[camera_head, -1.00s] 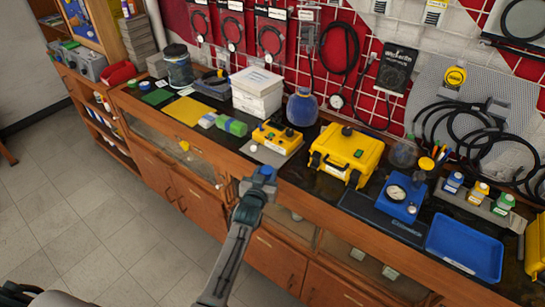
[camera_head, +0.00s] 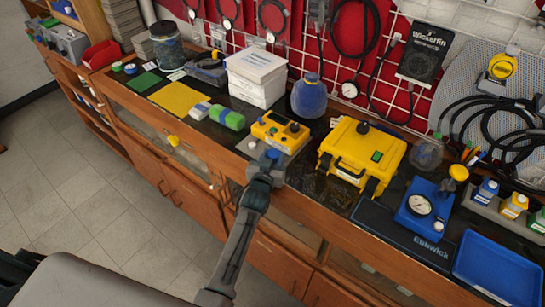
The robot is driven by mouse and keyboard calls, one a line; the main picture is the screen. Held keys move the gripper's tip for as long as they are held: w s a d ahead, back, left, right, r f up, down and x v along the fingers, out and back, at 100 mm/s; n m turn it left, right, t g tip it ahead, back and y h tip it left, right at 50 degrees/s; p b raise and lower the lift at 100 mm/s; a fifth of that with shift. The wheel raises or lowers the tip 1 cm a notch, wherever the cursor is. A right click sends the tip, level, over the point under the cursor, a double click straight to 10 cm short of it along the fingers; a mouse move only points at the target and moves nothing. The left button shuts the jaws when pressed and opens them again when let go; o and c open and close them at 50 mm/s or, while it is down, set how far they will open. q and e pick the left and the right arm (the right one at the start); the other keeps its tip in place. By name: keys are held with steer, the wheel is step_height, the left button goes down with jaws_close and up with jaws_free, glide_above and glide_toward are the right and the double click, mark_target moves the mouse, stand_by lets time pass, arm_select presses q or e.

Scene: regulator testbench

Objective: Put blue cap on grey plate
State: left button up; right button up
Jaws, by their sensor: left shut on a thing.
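The blue cap (camera_head: 272,154) is at the tip of my left gripper (camera_head: 267,162), which comes up from the bottom of the head view. The gripper is shut on the cap and hides part of it. The grey plate (camera_head: 244,149) lies at the front edge of the bench, in front of a small yellow device. The gripper and cap overlap the plate in the picture; I cannot tell whether the cap touches it. My right gripper is not in view.
A small white round piece (camera_head: 252,145) is at the grey plate. Behind it stands the yellow device (camera_head: 281,132). A yellow case (camera_head: 362,150) is to the right, then a blue gauge unit (camera_head: 419,205) and a blue tray (camera_head: 498,272). A green-blue roll (camera_head: 227,117) lies to the left.

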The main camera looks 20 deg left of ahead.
arm_select(q)
steer(key=shift+w+a, duration=0.1)
steer(key=shift+w, duration=0.15)
steer(key=o, duration=0.9)
steer(key=shift+s, duration=0.15)
steer(key=shift+o, duration=0.2)
steer(key=shift+s+r, duration=0.1)
steer(key=shift+r, duration=0.05)
steer(key=shift+s, duration=0.4)
steer(key=s+r, duration=0.1)
steer(key=s, duration=1)
steer(key=shift+d+r+b, duration=0.3)
steer(key=shift+r+b, duration=0.05)
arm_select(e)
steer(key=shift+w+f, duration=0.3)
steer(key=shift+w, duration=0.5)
